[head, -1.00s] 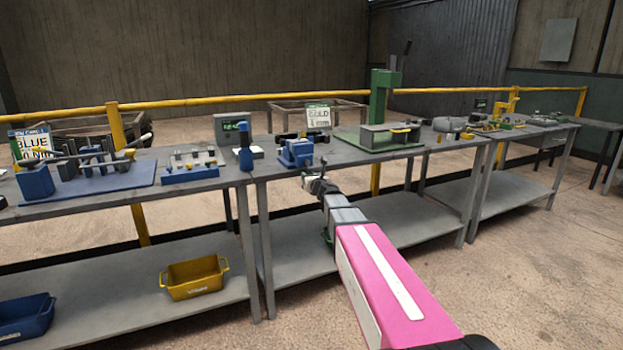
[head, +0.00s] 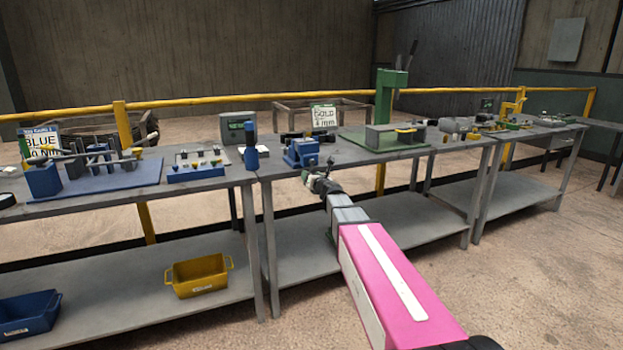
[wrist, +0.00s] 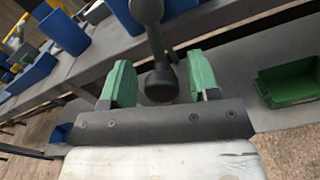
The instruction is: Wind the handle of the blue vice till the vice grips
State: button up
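The blue vice (head: 300,152) stands at the near left corner of the middle bench in the head view. In the wrist view, its blue body (wrist: 125,14) shows at the top, partly cut off. A dark handle with a round knob (wrist: 160,86) hangs in front of it. My gripper (head: 318,180) is just in front of and below the vice. In the wrist view, my gripper (wrist: 160,80) is open, with its two green fingers on either side of the handle's knob. A gap shows between the knob and each finger.
A blue upright tool (head: 250,148) stands left of the vice. A green press (head: 388,108) stands to the right. The bench's front edge (head: 370,160) is close to my gripper. A yellow bin (head: 199,276) sits on the lower shelf. A green bin (wrist: 290,82) shows in the wrist view.

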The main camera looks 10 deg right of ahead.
dwell(0.3)
jog(key=v, duration=1)
jog(key=shift+s, duration=0.35)
jog(key=shift+d, duration=0.1)
